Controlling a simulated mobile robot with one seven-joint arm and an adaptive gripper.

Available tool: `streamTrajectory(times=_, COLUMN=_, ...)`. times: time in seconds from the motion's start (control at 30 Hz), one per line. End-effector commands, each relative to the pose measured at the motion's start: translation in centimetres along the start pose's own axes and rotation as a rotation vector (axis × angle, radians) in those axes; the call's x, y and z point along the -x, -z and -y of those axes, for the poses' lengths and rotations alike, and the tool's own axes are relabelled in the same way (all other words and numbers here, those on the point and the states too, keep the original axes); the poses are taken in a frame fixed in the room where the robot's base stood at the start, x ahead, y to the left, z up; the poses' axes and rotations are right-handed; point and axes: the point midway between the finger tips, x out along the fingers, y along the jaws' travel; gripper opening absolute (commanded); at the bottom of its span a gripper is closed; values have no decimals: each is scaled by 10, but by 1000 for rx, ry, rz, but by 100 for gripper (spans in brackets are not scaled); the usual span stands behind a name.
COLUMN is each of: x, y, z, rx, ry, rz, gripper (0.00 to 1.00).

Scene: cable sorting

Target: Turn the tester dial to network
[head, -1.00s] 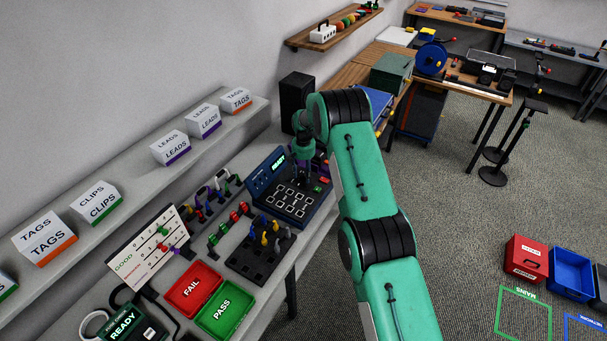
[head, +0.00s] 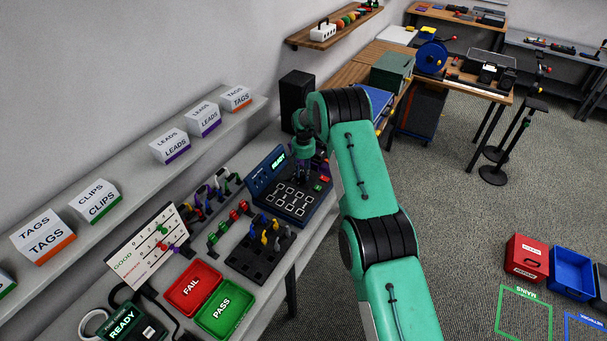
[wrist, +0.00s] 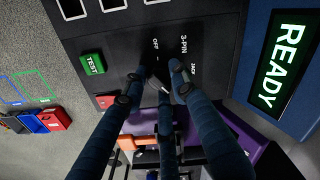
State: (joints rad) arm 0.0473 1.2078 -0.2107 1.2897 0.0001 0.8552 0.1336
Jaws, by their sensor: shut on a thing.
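The tester (head: 313,212) is a dark blue box on the bench, with a lit READY screen (head: 278,163) and several outlined sockets. In the wrist view, its dial (wrist: 160,88) is a small dark knob with a light mark, partly hidden by my fingers. The labels OFF, 3-PIN and a partly covered one stand around it; I cannot read a network label. My gripper (wrist: 155,75) is shut on the dial, with dark blue fingers on either side of it. In the head view, my gripper (head: 303,178) reaches down onto the tester's right part.
A green TEST button (wrist: 92,65) and a red button (wrist: 105,102) lie close to my fingers. A black block (head: 297,98) stands behind the tester. Racks of coloured connectors (head: 262,245) and the FAIL (head: 193,288) and PASS (head: 225,308) trays lie nearer along the bench.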

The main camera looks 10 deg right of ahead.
Motion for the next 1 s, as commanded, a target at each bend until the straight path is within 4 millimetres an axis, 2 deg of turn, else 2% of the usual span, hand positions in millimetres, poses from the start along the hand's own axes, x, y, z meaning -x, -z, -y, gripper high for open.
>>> streamTrajectory(times=0.3, x=-1, y=0, z=0, rx=163, ry=0, rz=-1, gripper=1)
streamTrajectory(times=0.67, x=0, y=0, z=0, rx=182, ry=0, rz=0, gripper=1)
streamTrajectory(times=0.7, x=0, y=0, z=0, rx=182, ry=0, rz=-1, gripper=35)
streamTrajectory(times=0.77, x=0, y=0, z=0, rx=182, ry=0, rz=0, gripper=46)
streamTrajectory(times=1.0, x=0, y=0, z=0, rx=181, ry=0, rz=0, gripper=46)
